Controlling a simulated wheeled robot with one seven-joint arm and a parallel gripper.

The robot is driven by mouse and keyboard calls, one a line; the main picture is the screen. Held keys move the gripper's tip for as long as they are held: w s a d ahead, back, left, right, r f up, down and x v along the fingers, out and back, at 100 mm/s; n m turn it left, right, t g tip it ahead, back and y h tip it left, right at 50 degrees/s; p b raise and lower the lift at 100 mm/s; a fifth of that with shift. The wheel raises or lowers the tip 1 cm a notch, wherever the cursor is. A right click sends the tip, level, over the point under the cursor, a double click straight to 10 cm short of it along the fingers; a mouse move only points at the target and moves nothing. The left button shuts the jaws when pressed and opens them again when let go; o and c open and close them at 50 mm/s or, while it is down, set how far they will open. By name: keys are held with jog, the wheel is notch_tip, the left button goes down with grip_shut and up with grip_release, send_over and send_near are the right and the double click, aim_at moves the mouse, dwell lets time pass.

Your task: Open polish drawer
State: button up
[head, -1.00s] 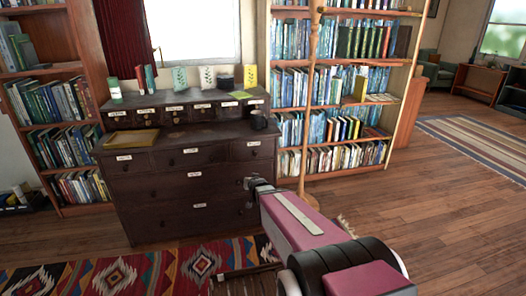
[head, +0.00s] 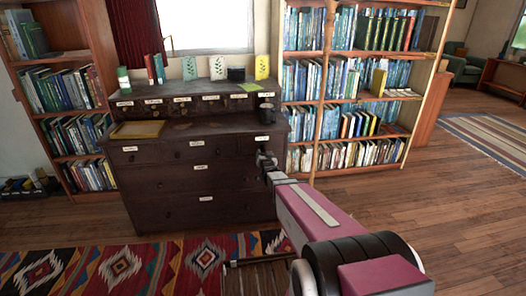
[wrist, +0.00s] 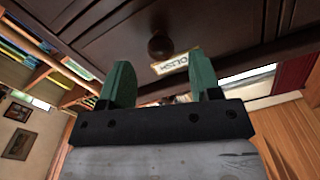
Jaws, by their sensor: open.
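The dark wooden cabinet (head: 160,180) stands ahead with its labelled drawers shut. In the wrist view, a drawer front (wrist: 230,22) carries a round dark knob (wrist: 160,46) and a label reading POLISH (wrist: 177,61), seen turned around. My gripper (wrist: 160,78) is open, its two green fingers pointing at the drawer front, one to each side of the knob in the picture. The knob looks beyond the fingertips, not held. In the head view, my gripper (head: 265,160) is by the cabinet's right side and partly hides the small drawer at the upper right.
Bookshelves stand on the left (head: 78,125) and right (head: 350,110). A patterned rug (head: 120,265) lies in front. Wooden floor is clear to the right.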

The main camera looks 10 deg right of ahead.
aim_at(263, 150)
jog(key=w, duration=0.5)
jog(key=shift+s, duration=0.1)
grip_shut()
jog(key=shift+s, duration=0.1)
